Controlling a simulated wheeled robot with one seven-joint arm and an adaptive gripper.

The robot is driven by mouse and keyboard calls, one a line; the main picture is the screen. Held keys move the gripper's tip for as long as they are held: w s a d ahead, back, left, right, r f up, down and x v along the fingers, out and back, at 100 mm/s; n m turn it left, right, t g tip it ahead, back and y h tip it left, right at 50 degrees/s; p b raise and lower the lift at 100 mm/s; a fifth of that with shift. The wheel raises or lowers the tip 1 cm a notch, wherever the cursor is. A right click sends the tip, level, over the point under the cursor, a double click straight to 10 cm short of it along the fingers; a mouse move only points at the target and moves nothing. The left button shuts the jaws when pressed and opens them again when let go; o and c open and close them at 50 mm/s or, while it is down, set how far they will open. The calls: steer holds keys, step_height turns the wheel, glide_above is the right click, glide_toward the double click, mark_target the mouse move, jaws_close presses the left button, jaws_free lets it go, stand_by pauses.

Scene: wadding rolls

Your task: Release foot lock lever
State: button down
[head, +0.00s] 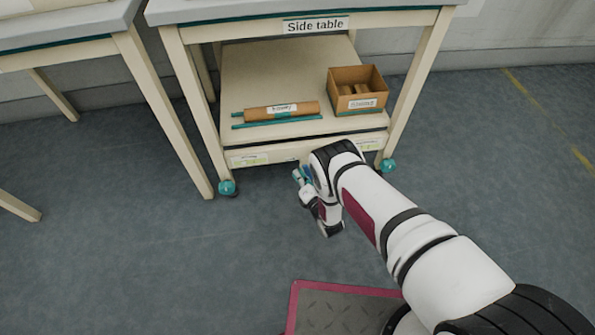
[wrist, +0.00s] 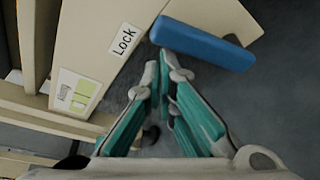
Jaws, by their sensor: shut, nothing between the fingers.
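The foot lock lever (wrist: 203,43) is a blue bar in the upper middle of the wrist view, slanting down to the right. A "Lock" label (wrist: 123,40) is on the pale panel to its left. My gripper (wrist: 160,66) has teal fingers with the tips together, holding nothing. The fingertips are just below the lever's left end in the picture; I cannot tell if they touch it. In the head view my gripper (head: 298,176) is low at the side table's (head: 241,75) front edge, where my arm hides part of that edge.
The table's lower shelf holds a brown roll (head: 265,112), teal rods (head: 277,122) and an open brown box (head: 357,90). Teal casters (head: 227,187) are at its front legs. Another table (head: 150,100) stands at the left.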

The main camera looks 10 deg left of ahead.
steer(key=shift+w+d+r, duration=0.2)
steer(key=shift+d+r, duration=0.15)
steer(key=shift+d, duration=0.3)
steer(key=shift+w+d+r, duration=0.15)
steer(key=shift+d+r, duration=0.2)
steer(key=shift+d, duration=0.25)
steer(key=shift+w+d, duration=0.25)
steer(key=shift+d, duration=0.6)
steer(key=shift+w+d, duration=0.2)
steer(key=shift+d, duration=0.8)
